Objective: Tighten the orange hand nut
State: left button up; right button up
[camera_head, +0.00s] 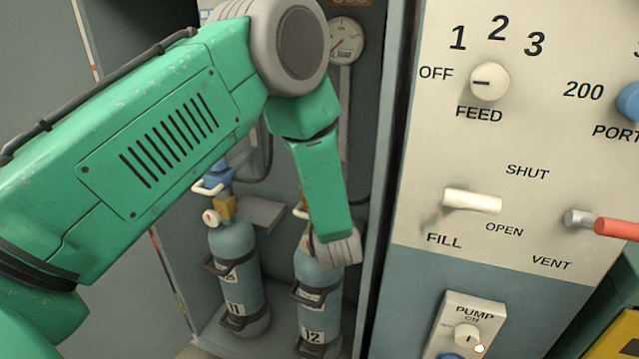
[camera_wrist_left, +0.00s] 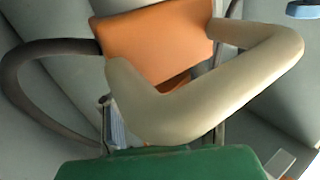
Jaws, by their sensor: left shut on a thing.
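The orange hand nut (camera_wrist_left: 155,40) fills the upper middle of the left wrist view. A pale bent bar (camera_wrist_left: 235,80) loops around its near side, and a black hose (camera_wrist_left: 30,70) curves to it from the left. My left gripper (camera_head: 335,250) is at the top of the cylinder marked 12 (camera_head: 318,305) and covers most of its valve in the head view. It is shut on the nut; the finger contact is largely hidden. My right gripper is not in view.
The cylinder marked 11 (camera_head: 238,265) stands to the left, with a blue knob (camera_head: 215,175), pale loop and small gauge. A larger gauge (camera_head: 345,40) hangs above. The control panel (camera_head: 520,140) with knobs and levers stands close on the right.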

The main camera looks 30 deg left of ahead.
pick_arm(q)
jog(key=o, duration=1.2)
jog(key=v, duration=1.2)
jog(key=shift+d, duration=0.1)
jog(key=shift+f, duration=0.1)
